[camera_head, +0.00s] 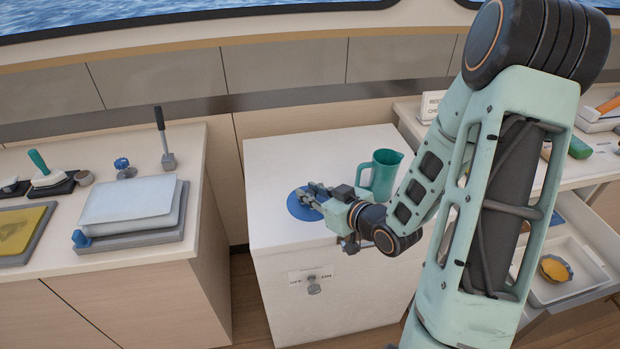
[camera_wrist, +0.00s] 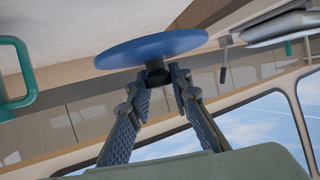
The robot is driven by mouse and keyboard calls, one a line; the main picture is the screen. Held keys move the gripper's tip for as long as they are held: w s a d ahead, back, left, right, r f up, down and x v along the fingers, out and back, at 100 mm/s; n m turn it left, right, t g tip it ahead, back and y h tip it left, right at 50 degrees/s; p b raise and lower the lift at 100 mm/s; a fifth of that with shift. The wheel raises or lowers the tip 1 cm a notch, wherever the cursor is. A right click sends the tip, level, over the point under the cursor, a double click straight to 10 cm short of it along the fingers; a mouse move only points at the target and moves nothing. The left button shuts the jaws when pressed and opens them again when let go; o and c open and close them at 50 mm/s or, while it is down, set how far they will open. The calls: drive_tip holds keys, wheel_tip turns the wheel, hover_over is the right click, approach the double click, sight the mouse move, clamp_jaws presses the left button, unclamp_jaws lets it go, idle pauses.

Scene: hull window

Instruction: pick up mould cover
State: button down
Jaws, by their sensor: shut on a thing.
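The mould cover is a flat blue disc (camera_head: 300,208) with a small dark knob. In the head view it shows at the top of the white cabinet, partly hidden by my gripper (camera_head: 318,194). In the wrist view the blue disc (camera_wrist: 150,48) spans the upper middle. My gripper (camera_wrist: 162,76) is shut on its dark knob, with one finger on each side. I cannot tell whether the cover touches the cabinet top.
A green jug (camera_head: 382,174) stands close behind my gripper on the white cabinet (camera_head: 275,160). The left counter carries a grey press-like device (camera_head: 130,215) and a lever (camera_head: 165,140). An open drawer (camera_head: 580,285) is at the right.

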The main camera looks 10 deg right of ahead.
sight(312, 211)
drive_tip(key=s+r+p, duration=0.1)
drive_tip(key=p, duration=0.2)
drive_tip(key=shift+s+p, duration=0.15)
drive_tip(key=shift+p, duration=0.2)
drive_tip(key=shift+s+a+r+p, duration=0.1)
drive_tip(key=shift+s+r+p, duration=0.05)
drive_tip(key=shift+s+p, duration=0.45)
drive_tip(key=shift+s+a+r+p, duration=0.1)
drive_tip(key=shift+s+p, duration=0.3)
drive_tip(key=shift+p, duration=0.4)
